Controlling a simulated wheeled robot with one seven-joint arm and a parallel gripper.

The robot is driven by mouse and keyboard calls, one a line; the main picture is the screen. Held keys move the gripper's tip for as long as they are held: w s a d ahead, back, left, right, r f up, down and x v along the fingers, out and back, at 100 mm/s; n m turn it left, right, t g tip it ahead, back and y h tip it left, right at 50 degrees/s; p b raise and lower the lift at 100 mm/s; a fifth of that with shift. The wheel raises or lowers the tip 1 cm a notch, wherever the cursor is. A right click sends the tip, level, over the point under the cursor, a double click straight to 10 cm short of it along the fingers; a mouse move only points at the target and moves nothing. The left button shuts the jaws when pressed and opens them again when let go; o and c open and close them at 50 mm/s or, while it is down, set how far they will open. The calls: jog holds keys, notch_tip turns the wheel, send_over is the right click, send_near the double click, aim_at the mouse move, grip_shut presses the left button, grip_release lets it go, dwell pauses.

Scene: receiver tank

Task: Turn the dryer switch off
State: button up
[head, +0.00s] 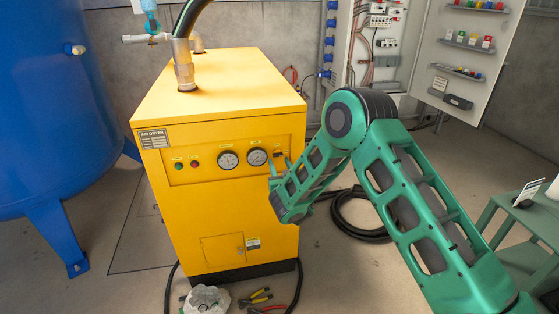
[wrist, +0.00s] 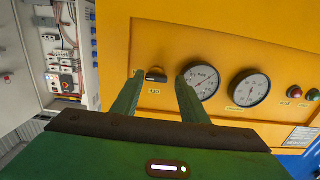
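The yellow air dryer (head: 221,213) stands in the middle of the head view, with a front panel near its top. Its small black switch (wrist: 155,74) shows in the wrist view, beside the gauges and above a small yellow label. The switch's lever position is too small to tell. My gripper (wrist: 159,77) is open, its two green fingers on either side of the switch in the picture. I cannot tell whether they touch it. In the head view my gripper (head: 279,165) is at the right end of the panel and partly covers the switch area.
Two round gauges (head: 257,157) and green and red buttons (head: 194,163) share the panel. A blue tank (head: 45,100) stands at left, an open electrical cabinet (head: 385,45) behind, a green table (head: 520,225) at right. Tools (head: 258,298) and black hoses lie on the floor.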

jog(key=v, duration=1)
dwell(1.1)
dwell(0.4)
